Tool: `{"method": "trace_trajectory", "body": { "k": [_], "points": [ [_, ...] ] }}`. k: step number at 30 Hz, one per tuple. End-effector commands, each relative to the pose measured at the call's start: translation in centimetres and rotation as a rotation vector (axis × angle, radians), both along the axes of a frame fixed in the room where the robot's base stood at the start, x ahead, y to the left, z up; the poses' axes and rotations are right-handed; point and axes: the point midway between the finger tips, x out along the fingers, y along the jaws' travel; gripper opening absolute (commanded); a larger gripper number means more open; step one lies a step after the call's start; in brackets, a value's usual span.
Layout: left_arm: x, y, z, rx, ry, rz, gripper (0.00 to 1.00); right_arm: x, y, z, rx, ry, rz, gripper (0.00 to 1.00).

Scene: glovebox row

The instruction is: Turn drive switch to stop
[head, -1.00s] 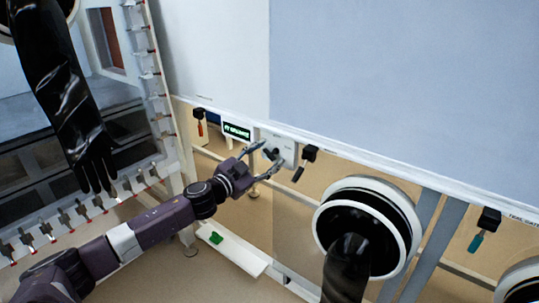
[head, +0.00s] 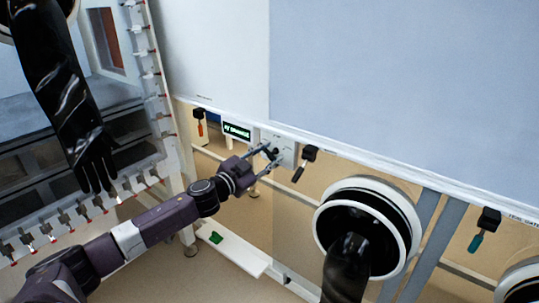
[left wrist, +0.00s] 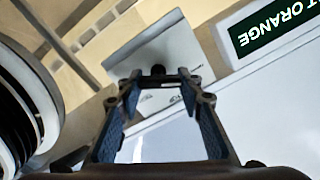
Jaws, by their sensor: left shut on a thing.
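The drive switch is a small dark knob (left wrist: 158,71) on a pale grey panel (head: 287,150) below the big wall face. In the left wrist view the panel (left wrist: 135,52) carries small lettering that I cannot read. My left gripper (head: 271,153) is at the panel with its fingers shut on the knob. In the left wrist view the fingertips (left wrist: 160,76) stand on either side of the knob, which they partly hide. Which way the switch points is hard to tell. My right gripper is not in view.
A round glove port (head: 368,230) is at lower right. A black glove (head: 65,100) hangs at left.

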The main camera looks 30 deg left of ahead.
Motion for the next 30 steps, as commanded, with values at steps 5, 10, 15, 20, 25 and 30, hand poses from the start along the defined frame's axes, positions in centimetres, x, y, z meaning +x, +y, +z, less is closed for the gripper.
{"method": "trace_trajectory", "body": {
  "k": [5, 10, 15, 20, 25, 30],
  "points": [
    [0.0, 0.0, 0.0, 0.034, -0.001, 0.000, 0.10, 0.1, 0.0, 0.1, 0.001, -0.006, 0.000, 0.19],
    [0.0, -0.1, 0.0, 0.120, -0.007, 0.000, 0.10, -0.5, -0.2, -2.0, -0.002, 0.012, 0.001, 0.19],
    [0.0, -0.2, 0.0, 0.239, -0.017, 0.000, 0.10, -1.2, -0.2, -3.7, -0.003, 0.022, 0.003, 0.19],
    [0.0, -0.2, 0.0, 0.346, -0.027, -0.001, 0.10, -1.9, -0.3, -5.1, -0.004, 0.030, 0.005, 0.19],
    [0.0, -0.3, -0.1, 0.438, -0.034, -0.001, 0.10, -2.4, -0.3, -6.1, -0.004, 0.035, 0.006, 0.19],
    [0.0, -0.3, -0.2, 0.494, -0.037, 0.000, 0.10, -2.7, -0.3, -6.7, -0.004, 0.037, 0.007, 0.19]
  ]
}}
